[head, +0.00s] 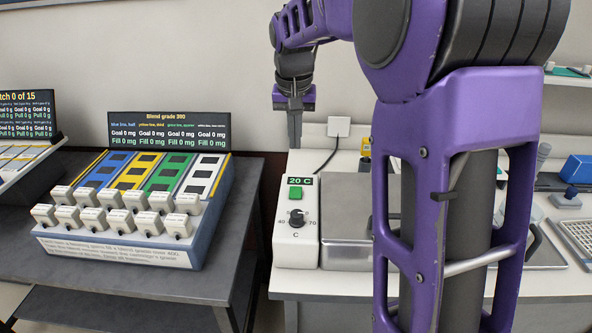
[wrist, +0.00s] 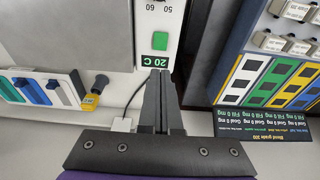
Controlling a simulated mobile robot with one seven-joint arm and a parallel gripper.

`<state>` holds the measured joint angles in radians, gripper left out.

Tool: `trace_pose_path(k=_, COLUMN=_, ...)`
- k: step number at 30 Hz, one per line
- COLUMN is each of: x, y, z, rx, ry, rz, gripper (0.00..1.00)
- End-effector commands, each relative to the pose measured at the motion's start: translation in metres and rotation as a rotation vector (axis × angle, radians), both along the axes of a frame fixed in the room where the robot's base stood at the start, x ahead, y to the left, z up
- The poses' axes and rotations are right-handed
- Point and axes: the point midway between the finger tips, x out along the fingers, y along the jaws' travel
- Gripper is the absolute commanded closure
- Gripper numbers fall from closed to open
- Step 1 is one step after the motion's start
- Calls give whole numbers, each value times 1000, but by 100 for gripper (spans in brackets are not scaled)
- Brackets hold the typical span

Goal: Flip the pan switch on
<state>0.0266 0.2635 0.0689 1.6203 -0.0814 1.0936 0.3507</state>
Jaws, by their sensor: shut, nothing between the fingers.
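The white control box (head: 298,250) of the pan unit stands on the white bench. It has a display reading 20 C (head: 300,181), a green switch (head: 295,193) below it and a black dial. I cannot tell the switch's position for sure. My gripper (head: 295,146) points down at the back of the box, above the display. In the wrist view, which is upside down, my gripper (wrist: 156,74) is shut and empty. Its tips are close to the display (wrist: 154,62), and the green switch (wrist: 160,40) is just beyond, uncovered. Contact cannot be told.
The metal pan unit (head: 346,240) adjoins the box on the right, partly behind my arm. A wall plug (head: 339,127) with a black cable is behind. The space above the box's front is clear.

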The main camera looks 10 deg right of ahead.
Motion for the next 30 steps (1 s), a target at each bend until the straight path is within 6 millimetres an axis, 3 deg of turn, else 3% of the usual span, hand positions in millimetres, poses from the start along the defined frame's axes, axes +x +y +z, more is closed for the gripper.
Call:
trace_pose_path(k=5, x=3, y=-1, z=-23, rx=-1, ry=5, rz=0, gripper=100)
trace_pose_path(k=18, x=18, y=-5, z=-111, rx=0, ry=4, rz=0, gripper=100)
trace_pose_path(k=24, x=22, y=-6, z=-131, rx=0, ry=1, rz=0, gripper=100)
trace_pose_path(k=30, x=23, y=-7, z=-136, rx=0, ry=0, rz=0, gripper=100)
